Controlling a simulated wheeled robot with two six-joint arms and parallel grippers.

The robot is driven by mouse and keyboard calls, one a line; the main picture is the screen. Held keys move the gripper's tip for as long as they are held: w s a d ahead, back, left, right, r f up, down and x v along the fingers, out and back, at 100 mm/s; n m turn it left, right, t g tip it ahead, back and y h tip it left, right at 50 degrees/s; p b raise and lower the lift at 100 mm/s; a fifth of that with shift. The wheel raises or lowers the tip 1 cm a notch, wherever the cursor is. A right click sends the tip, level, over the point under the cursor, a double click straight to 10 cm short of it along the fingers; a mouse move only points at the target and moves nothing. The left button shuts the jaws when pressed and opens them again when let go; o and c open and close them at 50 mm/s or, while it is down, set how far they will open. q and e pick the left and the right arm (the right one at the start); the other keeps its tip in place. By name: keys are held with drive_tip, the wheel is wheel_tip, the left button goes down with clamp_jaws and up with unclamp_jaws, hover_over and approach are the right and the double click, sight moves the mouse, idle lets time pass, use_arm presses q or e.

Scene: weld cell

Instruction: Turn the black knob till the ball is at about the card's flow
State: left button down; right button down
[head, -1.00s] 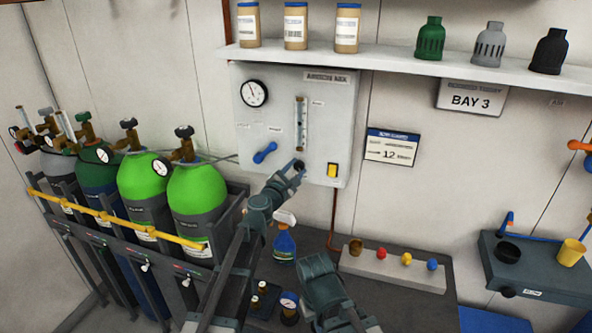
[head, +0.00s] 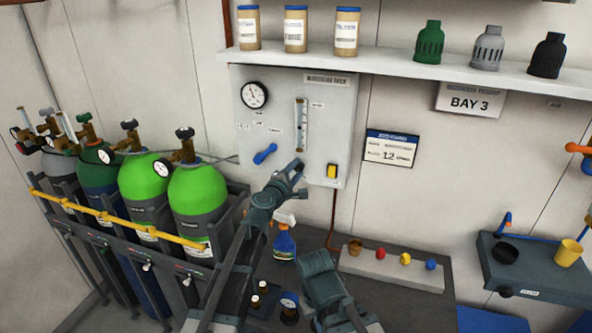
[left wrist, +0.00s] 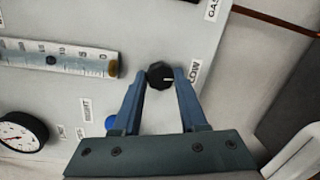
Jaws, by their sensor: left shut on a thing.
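The black knob (left wrist: 160,75) is between the two blue fingers of my left gripper (left wrist: 160,78), which is shut on it. Its white pointer line points right in the left wrist view. In the head view my left gripper (head: 295,168) reaches the grey panel (head: 325,123) and mostly hides the knob. The flow tube (head: 301,125) is above it; in the left wrist view the tube (left wrist: 85,64) holds a dark ball (left wrist: 50,60), slightly past the 10 mark, away from the knob end. The flow card (head: 390,148) reads 12.
The panel also carries a round gauge (head: 254,95), a blue lever (head: 265,154) and a yellow switch (head: 332,171). Green gas cylinders (head: 197,192) stand at left. A spray bottle (head: 284,243) stands on the bench below the panel.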

use_arm(q)
drive_tip(key=shift+s, duration=0.1)
idle(0.4)
drive_tip(key=shift+c, duration=2.3)
unclamp_jaws()
drive_tip(key=v, duration=1.3)
drive_tip(key=shift+s+a+p, duration=0.15)
drive_tip(key=shift+s+p, duration=0.2)
drive_tip(key=shift+p, duration=0.05)
drive_tip(key=shift+m, duration=0.3)
